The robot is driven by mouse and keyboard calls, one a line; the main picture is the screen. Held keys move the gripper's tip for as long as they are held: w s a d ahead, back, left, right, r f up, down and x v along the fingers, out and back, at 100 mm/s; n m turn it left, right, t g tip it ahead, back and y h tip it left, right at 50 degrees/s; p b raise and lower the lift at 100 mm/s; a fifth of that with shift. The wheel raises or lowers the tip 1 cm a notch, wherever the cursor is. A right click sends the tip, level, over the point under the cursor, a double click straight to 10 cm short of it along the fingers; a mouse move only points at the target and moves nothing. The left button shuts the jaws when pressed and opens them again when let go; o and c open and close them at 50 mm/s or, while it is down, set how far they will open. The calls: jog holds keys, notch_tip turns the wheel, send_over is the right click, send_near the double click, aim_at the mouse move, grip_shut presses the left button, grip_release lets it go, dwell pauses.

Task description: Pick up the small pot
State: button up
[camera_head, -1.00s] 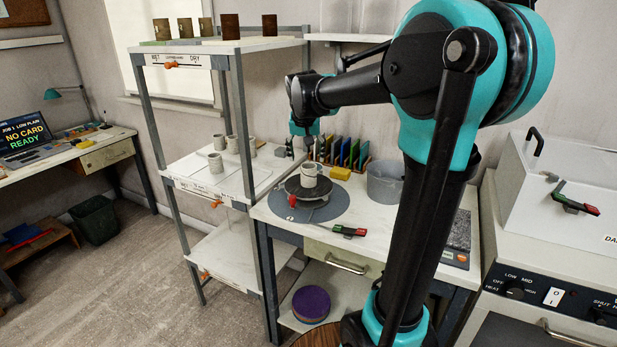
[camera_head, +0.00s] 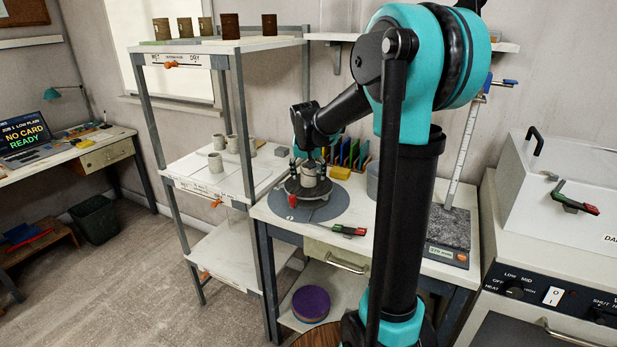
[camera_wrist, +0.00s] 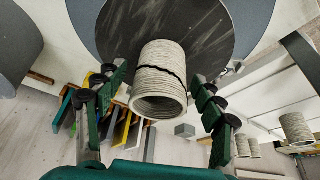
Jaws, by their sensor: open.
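A small grey ribbed pot (camera_head: 309,176) stands on the round dark turntable (camera_head: 300,194) on the workbench. In the wrist view the pot (camera_wrist: 158,92) shows a dark jagged crack around its side, and its open rim faces the camera. My gripper (camera_head: 307,167) is at the pot, with its fingers open on either side of it. In the wrist view one finger of my gripper (camera_wrist: 160,82) is left of the pot and one right, with gaps visible beside it. The pot's base contact is hard to see.
Several similar grey pots (camera_head: 216,162) stand on the rack's middle shelf at left. A row of coloured upright boards (camera_head: 350,150) and a yellow block (camera_head: 340,172) are behind the turntable. A red-and-green handled tool (camera_head: 348,230) lies at the bench front. A scale (camera_head: 447,254) stands right.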

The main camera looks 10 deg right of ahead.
jog(key=shift+c, duration=0.6)
jog(key=c, duration=1.3)
